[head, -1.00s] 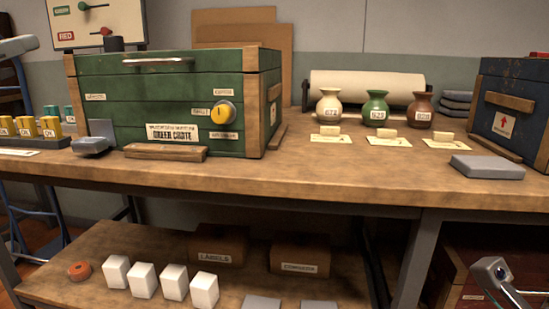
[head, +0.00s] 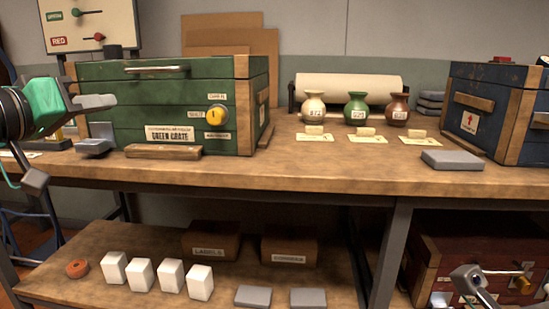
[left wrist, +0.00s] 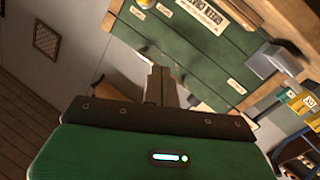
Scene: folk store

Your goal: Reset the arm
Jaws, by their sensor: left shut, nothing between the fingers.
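My left gripper (head: 100,101) comes in from the left in the head view, in front of the left end of the green crate (head: 120,108). Its green body shows behind grey fingers, which are shut and empty. In the left wrist view the closed fingers (left wrist: 159,82) stand up over the dark edge of the gripper body, with the green crate (left wrist: 195,55) beyond them, tilted in the picture. A metal part of my own arm shows at the bottom right of the head view.
Three vases, cream (head: 313,107), green (head: 356,108) and brown (head: 397,108), stand behind small tags on the wooden bench (head: 300,172). A blue crate (head: 468,112) stands at the right. White blocks (head: 141,274) sit on the lower shelf. The bench middle is mostly clear.

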